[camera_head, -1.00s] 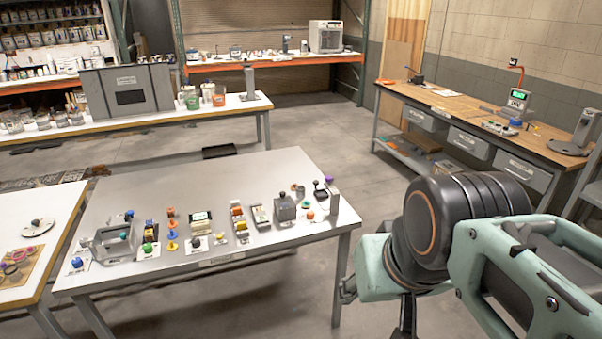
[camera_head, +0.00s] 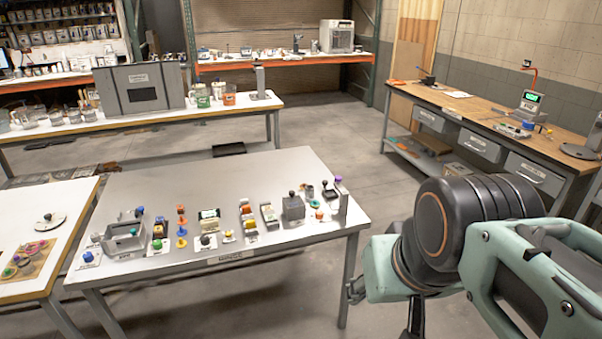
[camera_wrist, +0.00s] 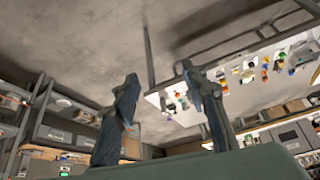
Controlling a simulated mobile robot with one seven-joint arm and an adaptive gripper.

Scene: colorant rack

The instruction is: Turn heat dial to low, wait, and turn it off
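Several small devices with coloured knobs and buttons stand on the grey metal table in the middle of the head view. They include a blue knob (camera_head: 88,256), a dark knob (camera_head: 206,240) on a pale plate, and a grey box (camera_head: 293,208) with a dark ball on top. They are too small to read, so I cannot tell which is the heat dial. My gripper (camera_wrist: 160,75) shows in the wrist view with its two fingers apart and nothing between them. It is away from the table devices, which appear at the upper right there.
The grey table (camera_head: 250,170) has a clear rear half. A white table (camera_head: 70,215) stands close on its left. A wooden workbench (camera_head: 465,105) with drawers is at the right, and a white bench (camera_head: 60,130) at the back. Open floor lies between them.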

